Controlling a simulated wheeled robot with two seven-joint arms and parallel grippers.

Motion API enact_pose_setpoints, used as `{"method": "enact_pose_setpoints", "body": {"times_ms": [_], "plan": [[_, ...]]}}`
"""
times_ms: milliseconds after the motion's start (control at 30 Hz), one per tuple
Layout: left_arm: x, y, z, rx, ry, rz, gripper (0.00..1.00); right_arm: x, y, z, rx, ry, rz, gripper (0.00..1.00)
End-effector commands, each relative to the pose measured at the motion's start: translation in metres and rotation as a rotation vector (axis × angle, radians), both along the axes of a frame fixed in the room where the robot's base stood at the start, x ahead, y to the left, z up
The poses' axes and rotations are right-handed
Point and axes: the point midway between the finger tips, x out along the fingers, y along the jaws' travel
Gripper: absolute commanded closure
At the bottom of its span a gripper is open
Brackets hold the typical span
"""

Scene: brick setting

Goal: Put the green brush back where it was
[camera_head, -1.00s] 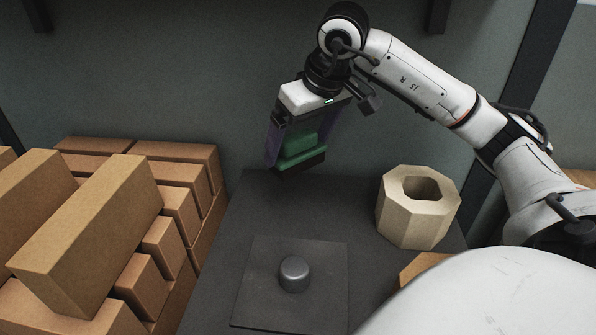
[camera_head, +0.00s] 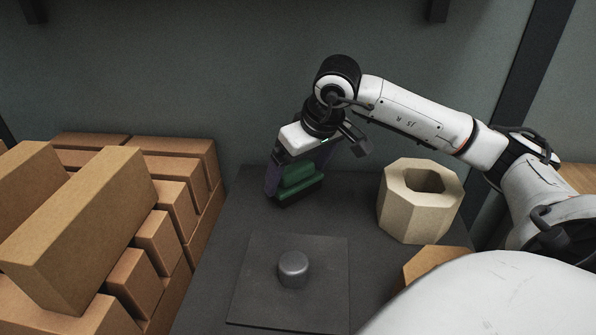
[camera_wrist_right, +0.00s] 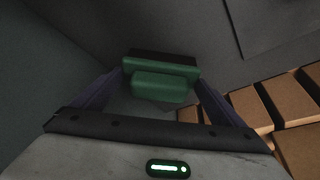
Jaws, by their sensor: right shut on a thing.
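The green brush (camera_head: 298,181) is held between the fingers of my right gripper (camera_head: 292,184), at the back of the dark table (camera_head: 345,204), with its dark bristle side down. In the right wrist view the brush (camera_wrist_right: 161,82) sits between the two fingers of the right gripper (camera_wrist_right: 152,90). The brush is close to the tabletop; I cannot tell whether it touches. My left gripper is not in view.
A stack of orange-brown bricks (camera_head: 78,222) stands left of the table. A dark square plate (camera_head: 265,310) with a round grey knob (camera_head: 292,268) lies at the front. A beige hollow octagonal block (camera_head: 400,212) stands at the right. The back wall is close behind.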

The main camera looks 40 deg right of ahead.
Motion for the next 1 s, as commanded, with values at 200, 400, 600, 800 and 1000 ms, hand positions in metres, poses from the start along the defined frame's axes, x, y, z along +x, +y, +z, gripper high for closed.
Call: {"method": "enact_pose_setpoints", "body": {"times_ms": [200,400,600,800,1000], "plan": [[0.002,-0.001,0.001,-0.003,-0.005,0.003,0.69,0.0,0.0,-0.001,0.0,0.0,0.0,0.0],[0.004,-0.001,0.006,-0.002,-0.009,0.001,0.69,-0.001,0.0,0.007,0.0,-0.002,0.0,0.0],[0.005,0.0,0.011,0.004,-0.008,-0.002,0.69,-0.014,0.001,0.041,-0.002,-0.005,-0.002,0.0],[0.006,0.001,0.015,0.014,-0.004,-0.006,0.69,-0.031,0.003,0.081,-0.001,-0.005,0.0,0.0],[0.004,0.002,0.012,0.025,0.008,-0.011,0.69,-0.042,0.005,0.106,-0.001,-0.001,0.0,0.0]]}}
